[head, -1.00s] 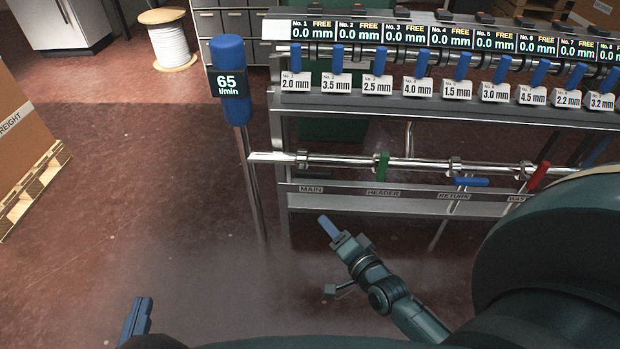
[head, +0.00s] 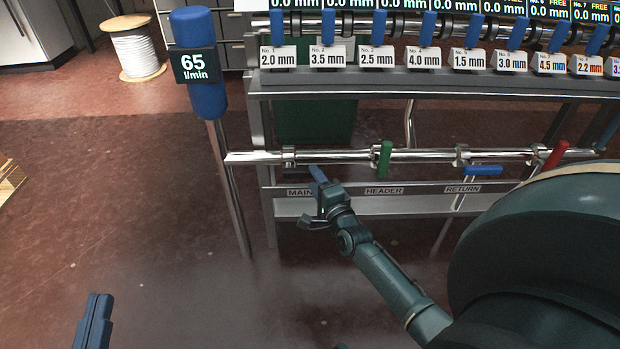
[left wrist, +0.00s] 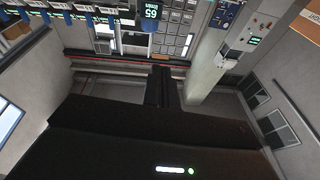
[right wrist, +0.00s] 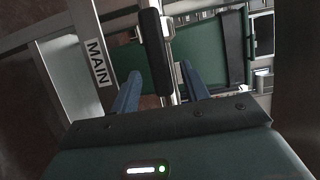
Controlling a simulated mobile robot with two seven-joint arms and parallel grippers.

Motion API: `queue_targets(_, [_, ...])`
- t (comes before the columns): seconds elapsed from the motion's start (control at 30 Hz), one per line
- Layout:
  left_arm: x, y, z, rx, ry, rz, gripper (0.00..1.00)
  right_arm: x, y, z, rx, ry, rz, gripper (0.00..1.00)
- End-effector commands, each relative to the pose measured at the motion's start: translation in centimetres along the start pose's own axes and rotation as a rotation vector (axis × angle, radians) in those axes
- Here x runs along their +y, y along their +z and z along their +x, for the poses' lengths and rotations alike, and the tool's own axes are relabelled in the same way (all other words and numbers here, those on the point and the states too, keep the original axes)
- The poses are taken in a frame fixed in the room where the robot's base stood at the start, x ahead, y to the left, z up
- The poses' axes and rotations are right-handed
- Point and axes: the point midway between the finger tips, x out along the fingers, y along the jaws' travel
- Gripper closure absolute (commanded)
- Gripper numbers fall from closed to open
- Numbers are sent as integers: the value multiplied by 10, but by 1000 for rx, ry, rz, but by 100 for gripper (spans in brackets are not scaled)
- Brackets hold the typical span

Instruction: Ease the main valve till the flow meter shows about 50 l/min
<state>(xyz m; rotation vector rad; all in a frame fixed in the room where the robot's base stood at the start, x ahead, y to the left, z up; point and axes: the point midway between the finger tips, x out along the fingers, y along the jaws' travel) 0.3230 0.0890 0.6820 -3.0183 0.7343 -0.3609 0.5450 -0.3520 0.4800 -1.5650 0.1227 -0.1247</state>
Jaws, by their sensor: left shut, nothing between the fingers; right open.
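The flow meter (head: 195,66) at the left end of the rack reads 65 l/min; its display also shows in the left wrist view (left wrist: 152,12). The MAIN label (head: 299,193) is below the left end of the chrome pipe, near a valve collar (head: 289,155). My right gripper (head: 317,174) is open just below the pipe, beside this label. In the right wrist view, a black lever (right wrist: 153,50) near the MAIN label (right wrist: 97,62) shows between the open fingers (right wrist: 162,88); contact cannot be told. My left gripper (head: 98,308) is shut and empty at the lower left.
The pipe (head: 335,156) also carries a green HEADER lever (head: 385,158), a blue RETURN lever (head: 483,170) and a red lever (head: 556,155). A white spool (head: 135,48) stands behind.

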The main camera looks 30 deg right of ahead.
Motion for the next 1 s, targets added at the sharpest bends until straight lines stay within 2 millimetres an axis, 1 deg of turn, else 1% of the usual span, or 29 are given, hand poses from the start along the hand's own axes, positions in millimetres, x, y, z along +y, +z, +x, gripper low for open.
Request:
queue_targets(0.03, [1, 4, -1, 4, 3, -8, 100, 2, 0, 10, 1, -3, 0, 55])
queue_targets(0.1, [1, 3, 0, 16, 7, -9, 100, 2, 0, 20, 0, -2, -1, 55])
queue_targets(0.2, [-1, -4, 4, 56, 11, 14, 100, 2, 0, 30, 0, -1, -1, 55])
queue_targets(0.33, [-3, -10, 7, 82, 14, 29, 100, 0, 0, 37, 0, 0, -1, 55])
queue_targets(0.6, [-3, -11, 7, 86, 15, 33, 100, 0, 0, 38, 0, 1, -2, 55])
queue_targets(0.67, [-3, -11, 7, 86, 15, 33, 100, 0, 0, 37, 0, 1, -2, 59])
queue_targets(1.0, [-3, -11, 7, 86, 14, 34, 100, 0, 0, 37, 0, 1, -2, 86])
